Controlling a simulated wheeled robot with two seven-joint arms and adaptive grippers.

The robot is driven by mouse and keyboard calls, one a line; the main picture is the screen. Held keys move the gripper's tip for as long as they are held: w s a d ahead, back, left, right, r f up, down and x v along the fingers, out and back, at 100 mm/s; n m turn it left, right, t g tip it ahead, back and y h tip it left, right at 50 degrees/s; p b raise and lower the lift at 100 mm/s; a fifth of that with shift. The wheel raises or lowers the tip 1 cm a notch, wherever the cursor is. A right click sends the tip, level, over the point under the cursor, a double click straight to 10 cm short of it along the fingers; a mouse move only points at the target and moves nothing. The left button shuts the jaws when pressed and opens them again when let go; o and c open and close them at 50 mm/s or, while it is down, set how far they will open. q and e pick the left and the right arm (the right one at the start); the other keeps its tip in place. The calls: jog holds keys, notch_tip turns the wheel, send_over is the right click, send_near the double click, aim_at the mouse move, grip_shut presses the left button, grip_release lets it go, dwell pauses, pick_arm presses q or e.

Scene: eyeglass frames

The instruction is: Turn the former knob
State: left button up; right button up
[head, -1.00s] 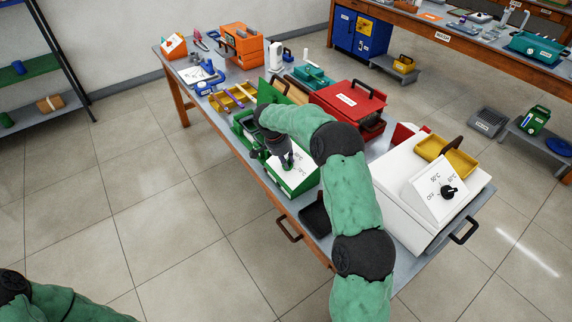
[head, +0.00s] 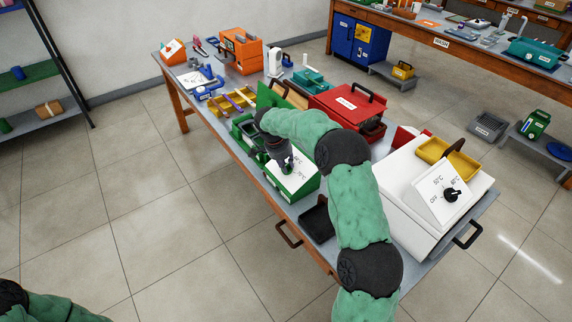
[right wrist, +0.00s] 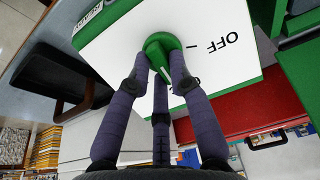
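The green former (head: 295,192) with a white sloped dial panel stands near the front edge of the table in the head view. Its green round knob (right wrist: 163,43) sits on the white panel in the right wrist view, with OFF printed to the right of it. My right gripper (right wrist: 160,60) is at the knob, with one fingertip on either side of it and the third finger below. Whether the fingers press on the knob cannot be told. In the head view my right gripper (head: 283,160) hides most of the knob. My left gripper is out of view.
A red case (head: 338,101) is behind the former. A black tray (head: 317,222) lies beside it. The left table end holds tools and an orange box (head: 240,52).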

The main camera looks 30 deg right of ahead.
jog(key=o, duration=0.4)
jog(key=shift+o, duration=0.2)
jog(key=v, duration=1.2)
jog(key=s+a+f+n+y, duration=0.25)
jog(key=a+f, duration=0.35)
jog(key=f, duration=0.3)
jog(key=s+a+f+n+y, duration=0.1)
jog(key=s+a+f+n, duration=0.4)
jog(key=f, duration=0.5)
jog(key=s+a+f+n+y, duration=0.2)
jog(key=a+f, duration=0.4)
jog(key=f, duration=0.3)
jog(key=s+a+f+n+y, duration=0.1)
jog(key=s+a+f, duration=0.3)
jog(key=s, duration=0.7)
jog(key=s+a+f+n+y, duration=0.1)
jog(key=s+a+f+n, duration=0.3)
jog(key=s, duration=0.8)
jog(key=shift+s+a+f, duration=0.2)
jog(key=shift+a+f, duration=0.2)
jog(key=shift+f, duration=0.4)
